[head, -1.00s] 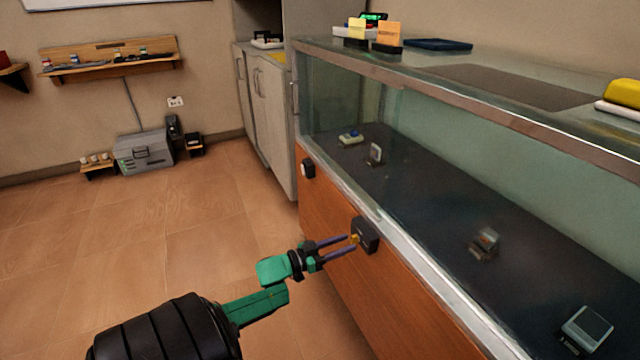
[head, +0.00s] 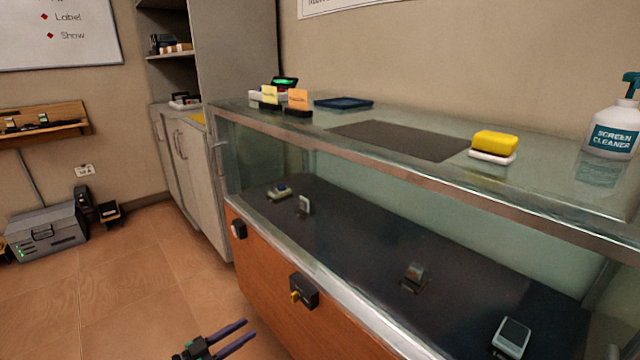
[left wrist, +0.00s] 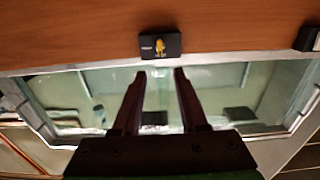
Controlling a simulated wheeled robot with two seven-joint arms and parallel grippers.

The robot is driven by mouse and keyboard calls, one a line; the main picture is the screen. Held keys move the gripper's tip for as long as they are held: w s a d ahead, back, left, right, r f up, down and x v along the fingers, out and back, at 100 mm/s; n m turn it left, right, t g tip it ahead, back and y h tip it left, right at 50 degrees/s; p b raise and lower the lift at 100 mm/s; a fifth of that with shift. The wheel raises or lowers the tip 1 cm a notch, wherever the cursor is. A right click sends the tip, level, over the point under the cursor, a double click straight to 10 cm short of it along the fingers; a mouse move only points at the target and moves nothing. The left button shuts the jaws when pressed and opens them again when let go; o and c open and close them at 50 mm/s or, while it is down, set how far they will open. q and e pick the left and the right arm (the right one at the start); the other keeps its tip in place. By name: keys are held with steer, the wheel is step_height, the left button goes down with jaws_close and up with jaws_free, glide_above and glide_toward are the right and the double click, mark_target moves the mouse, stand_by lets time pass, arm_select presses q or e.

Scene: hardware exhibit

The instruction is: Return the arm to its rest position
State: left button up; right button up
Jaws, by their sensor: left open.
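My left gripper (head: 249,328) is at the bottom of the head view, low in front of the display case's wooden panel. Its two dark purple fingers are spread and nothing is between them. In the left wrist view the open fingers (left wrist: 160,72) point toward a black lock box (left wrist: 160,46) with a yellow key. The fingertips stand apart from the box. The lock box also shows in the head view (head: 304,290), on the wooden front, up and to the right of the gripper. Most of my left arm is out of the head view. I cannot make out my right gripper.
The glass display case (head: 440,182) fills the right side, with several small devices inside. On top are a yellow sponge (head: 494,141), a screen cleaner bottle (head: 612,130) and a dark mat (head: 400,140). The floor between is clear.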

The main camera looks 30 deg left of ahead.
arm_select(q)
steer(key=s+d+f+n+g+y, duration=0.1)
steer(key=s+d+f+g+y, duration=0.2)
steer(key=f, duration=0.7)
steer(key=s+d+f+n+g+y, duration=0.1)
steer(key=s+d+f+g, duration=0.3)
steer(key=f, duration=0.5)
steer(key=s+d+f+g+y, duration=0.2)
steer(key=s+d+f+g, duration=0.15)
steer(key=f, duration=0.65)
steer(key=s+d+f+m+g+h, duration=0.1)
steer(key=s+d+f+g, duration=0.3)
steer(key=s+d+g, duration=0.35)
steer(key=s+r+t+p, duration=0.1)
steer(key=s+r+p, duration=0.2)
steer(key=r+p, duration=0.4)
steer(key=s+r+p, duration=0.4)
steer(key=r+p, duration=0.3)
steer(key=p, duration=0.4)
steer(key=shift+s+a+r+t+p, duration=0.2)
steer(key=shift+s+a+t+p, duration=0.1)
steer(key=shift+t, duration=0.1)
arm_select(e)
steer(key=s+r, duration=0.3)
steer(key=r, duration=0.4)
steer(key=s+d+r, duration=0.1)
steer(key=s+r, duration=0.3)
steer(key=r, duration=0.3)
steer(key=shift+d+r, duration=0.25)
steer(key=shift+r, duration=0.05)
